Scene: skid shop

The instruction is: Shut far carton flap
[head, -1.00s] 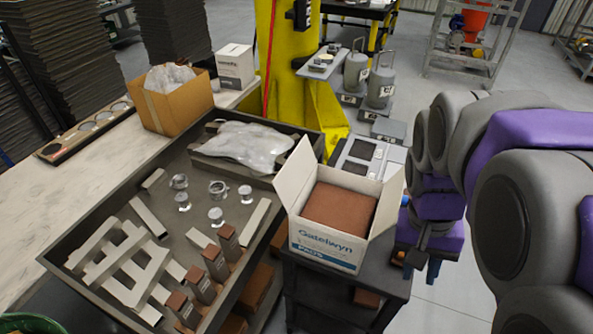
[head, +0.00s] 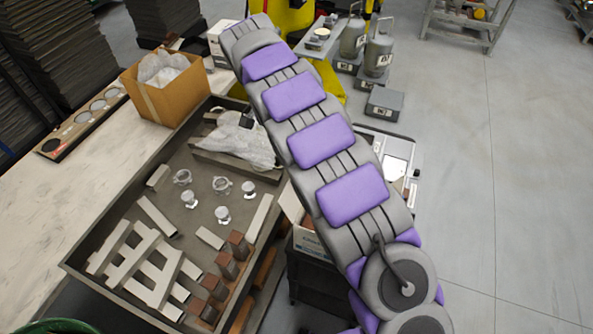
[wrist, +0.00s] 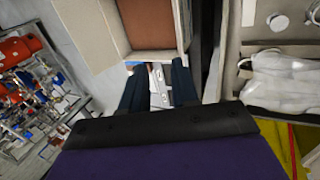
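The white carton (head: 307,243) is mostly hidden behind my arm in the head view. Only part of its front wall and its left flap (head: 291,204) show there. In the wrist view, the carton's brown contents (wrist: 152,22) are at the top, with a raised pale flap (wrist: 92,28) on the left and a pale edge (wrist: 150,57) nearest the gripper. My gripper (wrist: 157,78) is open, with two dark fingers apart just below that edge in the picture. I cannot tell whether they touch the carton. The far flap is hidden in the head view.
The grey tray (head: 110,225) left of the carton holds metal parts, blocks and a clear plastic bag (head: 240,143). A brown box (head: 165,95) stands on the bench behind. Grey canisters (head: 378,50) stand at the back.

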